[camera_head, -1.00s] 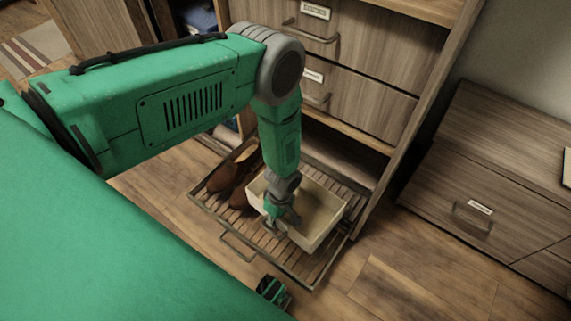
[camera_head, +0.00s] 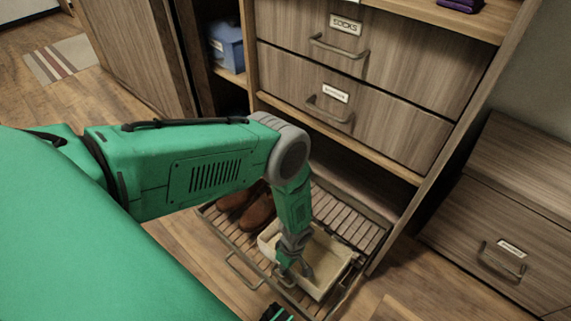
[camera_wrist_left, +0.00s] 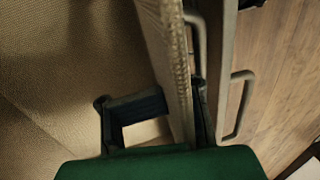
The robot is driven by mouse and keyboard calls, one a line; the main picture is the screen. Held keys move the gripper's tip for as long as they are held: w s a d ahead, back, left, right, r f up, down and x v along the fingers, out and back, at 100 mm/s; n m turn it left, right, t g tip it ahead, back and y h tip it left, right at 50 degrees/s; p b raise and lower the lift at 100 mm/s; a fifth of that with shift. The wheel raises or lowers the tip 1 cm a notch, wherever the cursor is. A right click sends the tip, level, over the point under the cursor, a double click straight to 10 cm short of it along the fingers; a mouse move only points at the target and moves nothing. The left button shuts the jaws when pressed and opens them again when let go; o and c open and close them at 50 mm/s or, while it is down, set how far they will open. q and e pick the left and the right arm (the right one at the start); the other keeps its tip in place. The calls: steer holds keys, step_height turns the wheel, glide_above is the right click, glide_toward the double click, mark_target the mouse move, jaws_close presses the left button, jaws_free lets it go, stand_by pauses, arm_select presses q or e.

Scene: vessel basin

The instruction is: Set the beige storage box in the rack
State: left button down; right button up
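The beige storage box (camera_head: 327,266) is an open bin at the front right of the slatted pull-out rack (camera_head: 352,214), near the rack's front rail. Whether it rests fully on the slats is unclear. My left gripper (camera_head: 295,271) reaches down at its near wall. In the left wrist view, my left gripper (camera_wrist_left: 180,112) has one finger inside the box and one outside, with the box wall (camera_wrist_left: 166,50) pinched between them. A piece of my right gripper (camera_head: 275,313) shows at the bottom edge; its fingers are cut off.
Brown shoes (camera_head: 248,209) lie on the rack's left part, left of the box. The rack's handle (camera_head: 243,272) sticks out in front. Closed drawers (camera_head: 350,90) stand above, and a side cabinet (camera_head: 500,215) stands at right. A blue box (camera_head: 226,46) sits on a shelf.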

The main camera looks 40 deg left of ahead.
arm_select(q)
steer(key=shift+s+d, duration=0.1)
steer(key=shift+d, duration=0.25)
steer(key=c, duration=1.9)
jaws_free()
steer(key=shift+d+r, duration=0.1)
steer(key=o, duration=0.6)
steer(key=shift+a, duration=0.35)
arm_select(e)
steer(key=shift+d, duration=0.15)
arm_select(q)
steer(key=shift+d, duration=0.1)
steer(key=shift+r, duration=0.15)
steer(key=p+v, duration=0.5)
steer(key=v, duration=0.6)
steer(key=s+a+r+m+t, duration=0.1)
steer(key=s+r+m, duration=0.4)
steer(key=r+m, duration=0.1)
steer(key=s+a+r+m+t, duration=0.1)
steer(key=s+a+r+m, duration=0.1)
steer(key=s+r+m, duration=0.4)
steer(key=s+a+r+m+t, duration=0.1)
steer(key=s+r+m, duration=0.4)
steer(key=r, duration=0.2)
steer(key=shift+s+a+r+m, duration=0.15)
steer(key=shift+a+r+m, duration=0.05)
steer(key=shift+r+m, duration=0.2)
arm_select(e)
step_height(320, 180, up, 5)
steer(key=shift+d, duration=0.15)
